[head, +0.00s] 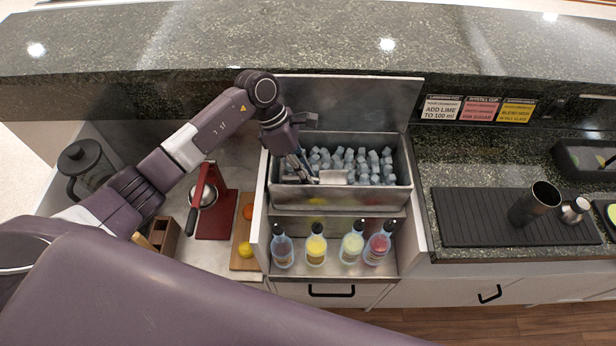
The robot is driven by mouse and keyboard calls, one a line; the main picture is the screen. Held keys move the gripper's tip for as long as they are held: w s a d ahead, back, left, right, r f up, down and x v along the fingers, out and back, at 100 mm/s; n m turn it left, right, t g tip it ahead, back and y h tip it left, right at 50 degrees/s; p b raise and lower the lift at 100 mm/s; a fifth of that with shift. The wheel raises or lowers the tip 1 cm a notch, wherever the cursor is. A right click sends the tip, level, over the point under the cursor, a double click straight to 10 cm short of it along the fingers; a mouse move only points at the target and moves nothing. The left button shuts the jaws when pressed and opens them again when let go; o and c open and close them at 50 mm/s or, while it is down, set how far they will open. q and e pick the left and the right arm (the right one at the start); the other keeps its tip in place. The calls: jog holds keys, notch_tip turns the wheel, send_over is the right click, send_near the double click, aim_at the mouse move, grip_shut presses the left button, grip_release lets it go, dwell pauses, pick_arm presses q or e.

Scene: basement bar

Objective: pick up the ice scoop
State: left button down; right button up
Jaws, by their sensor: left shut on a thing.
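My left gripper (303,171) reaches down into the left end of the steel ice bin (340,197) and is shut on the ice scoop (333,177). The scoop is a silvery metal piece at the left side of the ice, with its open end toward the right. My gripper hides part of it, and I cannot tell whether it rests on the ice or is just above it. Pale ice cubes (365,165) fill the rest of the bin. My right gripper is not in view.
Several bottles (316,250) stand in the rack in front of the bin. A red citrus press (215,205) and a cutting board (240,262) are to the left. The raised lid (350,100) is behind the bin.

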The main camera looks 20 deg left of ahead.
pick_arm(q)
notch_tip(320, 180, up, 19)
jog(key=b, duration=0.4)
jog(key=shift+b, duration=0.3)
jog(key=shift+r, duration=0.1)
